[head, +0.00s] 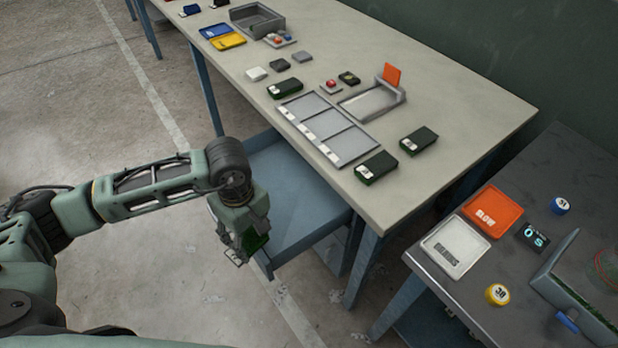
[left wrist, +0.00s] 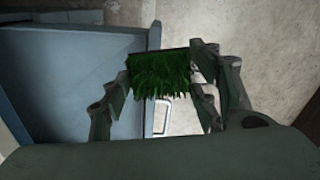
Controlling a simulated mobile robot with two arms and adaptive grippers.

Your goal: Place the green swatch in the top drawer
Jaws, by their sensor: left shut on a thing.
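My left gripper (head: 243,252) is shut on the green swatch (left wrist: 160,76), a small piece of bright green turf. The swatch (head: 256,243) shows below the gripper in the head view, partly covered by it. The blue-grey top drawer (head: 312,222) is pulled out under the long table. Its visible floor is bare. The gripper and swatch are at the drawer's front left edge in the head view; I cannot tell how high above it. The drawer also shows on the left of the left wrist view (left wrist: 75,95). My right gripper is not in view.
The long table (head: 440,105) carries a three-part grey tray (head: 345,143), several dark swatch-like blocks (head: 418,139), and an orange-flagged grey holder (head: 393,74). A darker table at right holds an orange plate (head: 490,209), a white plate (head: 455,246) and a yellow weight (head: 497,294).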

